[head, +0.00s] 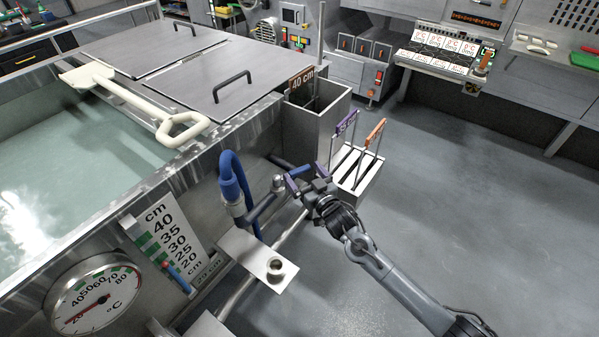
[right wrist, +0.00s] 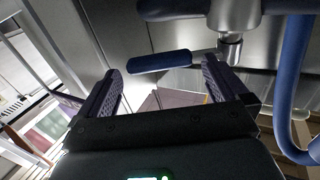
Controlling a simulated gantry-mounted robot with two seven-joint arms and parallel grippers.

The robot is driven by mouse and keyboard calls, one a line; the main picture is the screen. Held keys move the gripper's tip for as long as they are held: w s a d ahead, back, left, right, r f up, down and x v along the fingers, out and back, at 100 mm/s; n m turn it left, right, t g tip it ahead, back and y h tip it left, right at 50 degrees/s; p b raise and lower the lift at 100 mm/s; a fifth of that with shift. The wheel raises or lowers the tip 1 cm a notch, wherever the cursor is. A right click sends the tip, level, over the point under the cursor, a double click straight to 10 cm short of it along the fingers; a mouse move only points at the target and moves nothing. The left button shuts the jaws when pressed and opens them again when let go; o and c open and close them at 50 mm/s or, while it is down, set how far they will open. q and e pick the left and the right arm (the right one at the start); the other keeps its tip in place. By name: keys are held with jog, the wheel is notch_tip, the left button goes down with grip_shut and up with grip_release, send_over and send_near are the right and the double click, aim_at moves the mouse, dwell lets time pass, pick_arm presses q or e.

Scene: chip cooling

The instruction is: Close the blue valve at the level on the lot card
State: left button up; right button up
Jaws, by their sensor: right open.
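The blue valve is on the tank's front side, with a blue bent pipe (head: 229,172) and a lever with a dark blue grip (head: 262,209). In the right wrist view the lever grip (right wrist: 160,62) lies just beyond and between my open fingertips, with no clear contact. My right gripper (head: 300,182) is open and empty beside the valve. A level scale (head: 162,232) marked 20 to 40 cm stands on the tank, with a small readout plate (head: 208,272) too small to read surely. A tag (head: 302,77) reads "40 cm". I cannot identify the lot card surely. My left gripper is not in view.
The tank (head: 180,178) holds pale water. A cream paddle (head: 130,102) lies across its edge. A temperature dial (head: 92,302) is at front left. A steel bin (head: 318,115) and a rack (head: 358,175) with tagged handles stand close behind my right gripper. Floor at right is clear.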

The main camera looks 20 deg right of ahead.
aim_at(301, 171)
jog(key=shift+w+a+b, duration=0.2)
jog(key=shift+w+b, duration=0.2)
jog(key=shift+w, duration=1.15)
jog(key=c, duration=1.3)
jog(key=shift+s+d, duration=0.1)
jog(key=shift+c, duration=0.2)
